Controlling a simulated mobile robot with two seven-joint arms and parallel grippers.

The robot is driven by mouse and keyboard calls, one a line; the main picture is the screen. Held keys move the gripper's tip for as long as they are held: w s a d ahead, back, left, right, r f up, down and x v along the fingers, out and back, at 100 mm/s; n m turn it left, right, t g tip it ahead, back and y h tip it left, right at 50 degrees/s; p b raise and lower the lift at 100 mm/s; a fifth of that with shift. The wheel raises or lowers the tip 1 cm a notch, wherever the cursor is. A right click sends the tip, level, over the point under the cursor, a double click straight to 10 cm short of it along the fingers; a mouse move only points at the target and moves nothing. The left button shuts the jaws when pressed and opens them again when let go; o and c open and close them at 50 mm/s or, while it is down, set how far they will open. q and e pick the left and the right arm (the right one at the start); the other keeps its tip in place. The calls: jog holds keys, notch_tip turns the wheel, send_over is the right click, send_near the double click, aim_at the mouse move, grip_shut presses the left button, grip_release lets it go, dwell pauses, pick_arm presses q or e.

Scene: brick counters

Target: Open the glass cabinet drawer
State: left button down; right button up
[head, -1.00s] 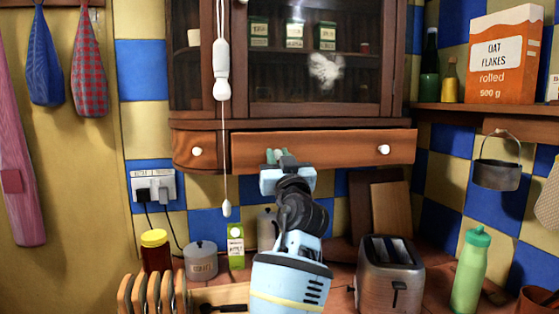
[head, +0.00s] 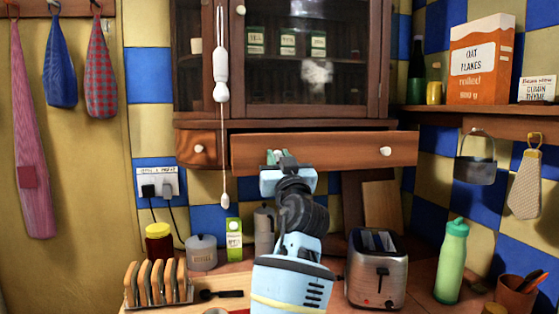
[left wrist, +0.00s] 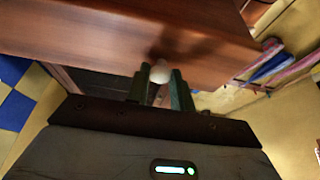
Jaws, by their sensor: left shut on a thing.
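The wide wooden drawer (head: 335,150) under the glass cabinet (head: 305,70) stands a little out from the cabinet, with a dark gap above its front. It has a white knob (head: 386,151) at the right; its left knob is hidden behind my gripper in the head view. My left gripper (head: 277,158) is at the left part of the drawer front. In the left wrist view, its two fingers (left wrist: 158,88) are shut on a white knob (left wrist: 160,72) of the drawer. My right gripper is not in view.
A white pull cord (head: 222,85) hangs in front of the cabinet, left of my arm. Below on the counter stand a toaster (head: 377,270), a green bottle (head: 452,262), a toast rack (head: 158,283), a red jar (head: 159,245) and a green carton (head: 234,240).

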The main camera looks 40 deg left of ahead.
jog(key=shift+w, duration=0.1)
pick_arm(q)
jog(key=c, duration=1.2)
grip_release()
jog(key=shift+c, duration=0.2)
jog(key=b+v, duration=0.1)
jog(key=v, duration=0.6)
jog(key=shift+s+d+b, duration=0.2)
jog(key=shift+b, duration=0.2)
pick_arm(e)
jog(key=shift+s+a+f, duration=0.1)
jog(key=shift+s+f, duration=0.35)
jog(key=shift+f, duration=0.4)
pick_arm(q)
jog(key=shift+f, duration=0.2)
